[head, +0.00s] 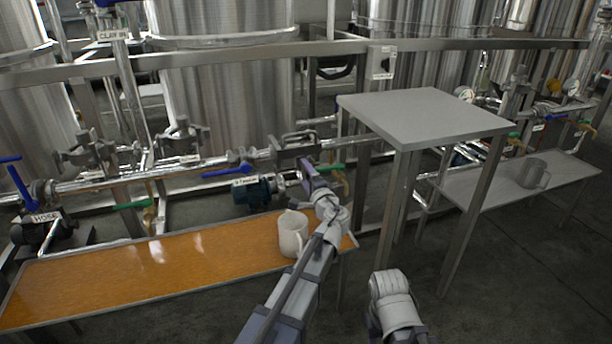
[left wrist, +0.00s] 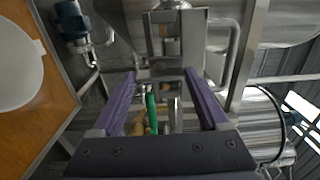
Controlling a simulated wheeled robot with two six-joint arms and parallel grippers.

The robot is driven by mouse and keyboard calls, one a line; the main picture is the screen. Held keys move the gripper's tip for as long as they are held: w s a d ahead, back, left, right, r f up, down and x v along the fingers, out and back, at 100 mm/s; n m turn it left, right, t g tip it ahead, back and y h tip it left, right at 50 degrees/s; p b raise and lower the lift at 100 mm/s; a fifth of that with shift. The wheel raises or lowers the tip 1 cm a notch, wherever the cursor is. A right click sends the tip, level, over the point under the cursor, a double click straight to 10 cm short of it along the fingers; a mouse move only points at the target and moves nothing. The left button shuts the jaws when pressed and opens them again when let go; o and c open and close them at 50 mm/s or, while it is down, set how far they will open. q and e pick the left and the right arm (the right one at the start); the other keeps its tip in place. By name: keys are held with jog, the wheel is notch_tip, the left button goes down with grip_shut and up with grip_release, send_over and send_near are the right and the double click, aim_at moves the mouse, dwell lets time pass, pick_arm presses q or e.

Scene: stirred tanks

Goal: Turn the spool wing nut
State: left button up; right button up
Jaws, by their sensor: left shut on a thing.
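The metal spool fitting with its wing nut (head: 297,142) sits on the pipe run in the middle of the head view. In the left wrist view, the metal wing nut (left wrist: 160,66) is between the purple fingertips. My left gripper (head: 307,178) reaches up to it from below and is shut on it, with the fingers well apart around its width. The same gripper shows in the left wrist view (left wrist: 160,75). The nut's exact angle is hard to tell, as the gripper partly hides it. My right gripper is out of view; only part of my right arm shows.
A white jug (head: 292,236) stands on the orange-topped bench (head: 130,270), close to my left arm. A blue-green pump (head: 252,193) and a green valve handle (head: 328,168) are beside the gripper.

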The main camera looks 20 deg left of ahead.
pick_arm(q)
jog(key=o, duration=1.2)
jog(key=shift+o, duration=0.2)
jog(key=v, duration=0.7)
jog(key=shift+s+d, duration=0.25)
jog(key=shift+s, duration=0.1)
